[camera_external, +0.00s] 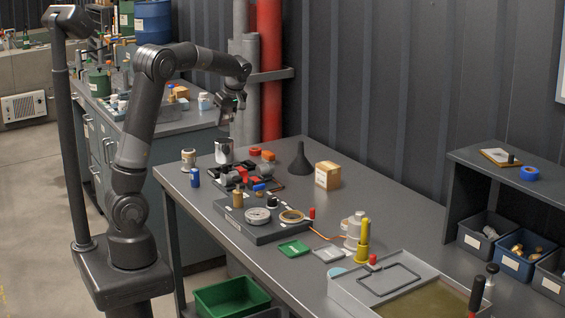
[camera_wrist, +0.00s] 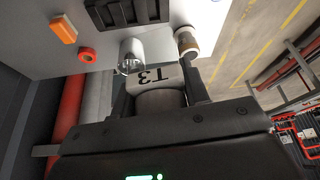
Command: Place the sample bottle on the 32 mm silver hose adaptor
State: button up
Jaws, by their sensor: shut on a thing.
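My gripper (camera_external: 227,108) is in the air above the far left end of the grey workbench (camera_external: 400,222). In the wrist view my gripper (camera_wrist: 158,82) is shut on the sample bottle (camera_wrist: 158,96), a pale rounded bottle marked "T3" between the two fingers. The bottle is small and hard to make out in the external view. A shiny silver cylinder (camera_wrist: 132,54), which looks like the silver hose adaptor, stands on the bench just ahead of the bottle. The silver cylinder also shows in the external view (camera_external: 223,152), below my gripper. The bottle is apart from it.
A white-topped jar (camera_wrist: 187,42) stands beside the silver cylinder, with a blue can (camera_external: 195,178) near it. A black tray (camera_external: 276,183), a red ring (camera_external: 255,151), an orange block (camera_external: 268,156) and a black funnel (camera_external: 301,160) stand nearby. The wall is behind.

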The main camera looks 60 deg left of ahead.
jog(key=s+a+n, duration=0.2)
jog(key=s+a, duration=0.3)
jog(key=s, duration=0.1)
jog(key=g, duration=0.1)
send_over(187, 150)
jog(key=shift+n, duration=0.3)
notch_tip(187, 150, down, 6)
jog(key=shift+w+d+f, duration=0.1)
jog(key=shift+w+f, duration=0.05)
jog(key=shift+f, duration=0.1)
jog(key=shift+a+f, duration=0.25)
jog(key=shift+f, duration=1.9)
jog(key=shift+h, duration=0.3)
jog(key=o, duration=1)
jog(key=shift+f, duration=0.1)
jog(key=shift+c, duration=0.2)
